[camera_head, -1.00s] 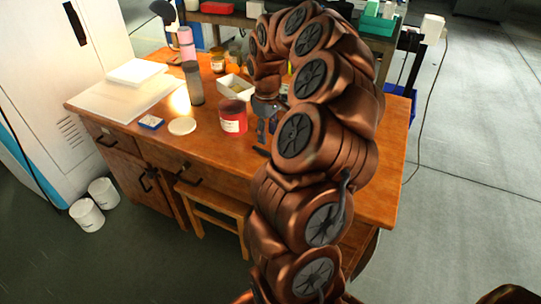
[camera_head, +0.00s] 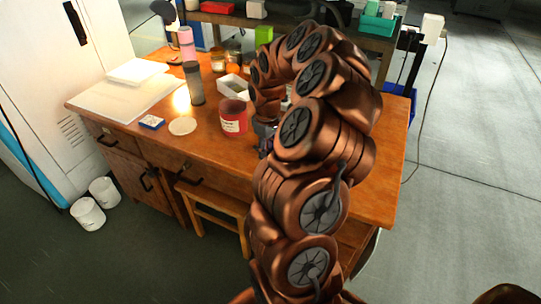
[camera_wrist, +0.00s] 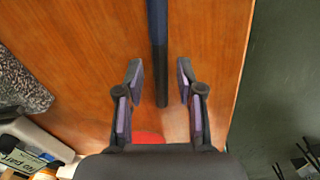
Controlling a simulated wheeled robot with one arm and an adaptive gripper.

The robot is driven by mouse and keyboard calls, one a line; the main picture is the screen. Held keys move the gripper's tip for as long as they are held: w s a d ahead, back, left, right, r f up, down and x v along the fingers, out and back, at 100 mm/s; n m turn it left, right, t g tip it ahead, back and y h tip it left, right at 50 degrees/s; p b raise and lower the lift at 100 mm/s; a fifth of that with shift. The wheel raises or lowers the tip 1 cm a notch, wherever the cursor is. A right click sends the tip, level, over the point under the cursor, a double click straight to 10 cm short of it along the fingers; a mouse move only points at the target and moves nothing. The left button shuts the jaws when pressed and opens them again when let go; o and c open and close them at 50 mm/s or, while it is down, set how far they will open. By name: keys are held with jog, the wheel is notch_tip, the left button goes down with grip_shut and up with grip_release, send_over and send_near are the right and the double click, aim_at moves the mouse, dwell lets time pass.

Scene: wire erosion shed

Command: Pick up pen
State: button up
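The pen (camera_wrist: 158,45) shows in the wrist view as a long dark blue shaft with a black end, lying on the wooden table (camera_wrist: 80,55). It runs from the top edge down to between the fingertips. My gripper (camera_wrist: 160,70) is open, with one finger on each side of the pen and a gap on both sides. In the head view my gripper (camera_head: 266,142) is mostly hidden behind my arm, low over the table near its front edge. The pen cannot be made out in the head view.
A red jar (camera_head: 233,117) stands just left of my gripper. The table's edge and dark floor lie right in the wrist view.

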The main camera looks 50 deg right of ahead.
grip_shut()
jog(key=shift+r, duration=0.1)
